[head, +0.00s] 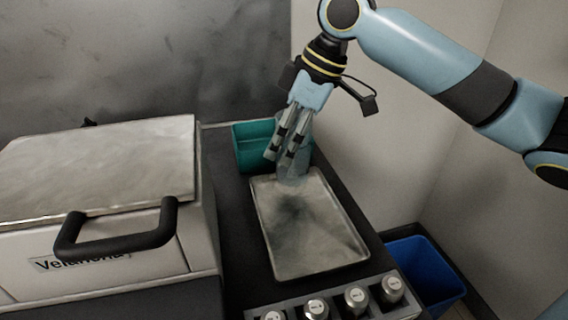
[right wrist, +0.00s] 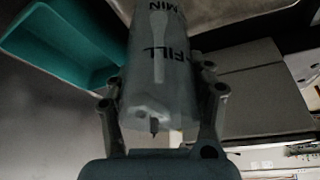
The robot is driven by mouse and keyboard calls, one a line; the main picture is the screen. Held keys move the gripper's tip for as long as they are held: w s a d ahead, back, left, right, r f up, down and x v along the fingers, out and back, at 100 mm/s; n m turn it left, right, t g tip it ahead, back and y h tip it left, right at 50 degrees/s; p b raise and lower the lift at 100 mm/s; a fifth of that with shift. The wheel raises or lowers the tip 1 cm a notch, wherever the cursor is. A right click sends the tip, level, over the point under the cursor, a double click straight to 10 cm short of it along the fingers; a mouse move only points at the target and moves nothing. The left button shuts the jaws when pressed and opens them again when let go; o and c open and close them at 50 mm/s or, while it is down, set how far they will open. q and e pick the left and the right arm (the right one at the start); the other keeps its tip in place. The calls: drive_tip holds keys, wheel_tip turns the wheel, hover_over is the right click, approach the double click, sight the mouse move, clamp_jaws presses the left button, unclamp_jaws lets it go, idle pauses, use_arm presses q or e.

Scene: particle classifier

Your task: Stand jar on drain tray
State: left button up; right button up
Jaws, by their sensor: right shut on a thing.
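The jar (head: 294,168) is a translucent grey vessel, and in the right wrist view the jar (right wrist: 162,65) shows the dark words "FILL" and "MIN". My right gripper (head: 285,152) points down and is shut on the jar, with a finger on each side of it; it also shows in the right wrist view (right wrist: 160,105). The drain tray (head: 335,248) is a shallow, rimmed metal tray with a bare, stained surface. The jar's lower end overlaps the tray's far edge in the head view; I cannot tell whether it touches. My left gripper is not in view.
A teal bin (head: 251,148) stands just behind the tray. A white machine with a metal lid and black handle (head: 118,240) stands to the left. A rack of several metal-capped containers (head: 316,308) is in front. A blue bin (head: 425,272) sits lower at right.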

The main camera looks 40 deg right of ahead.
drive_tip(key=shift+f+b, duration=0.4)
drive_tip(key=shift+f, duration=1.65)
drive_tip(key=shift+f, duration=0.1)
drive_tip(key=o, duration=1.2)
drive_tip(key=p+v, duration=0.3)
drive_tip(key=v, duration=0.8)
drive_tip(key=shift+w+p, duration=0.1)
drive_tip(key=shift+p, duration=0.2)
drive_tip(key=shift+d+r, duration=0.1)
drive_tip(key=shift+r, duration=0.5)
drive_tip(key=shift+s, duration=0.25)
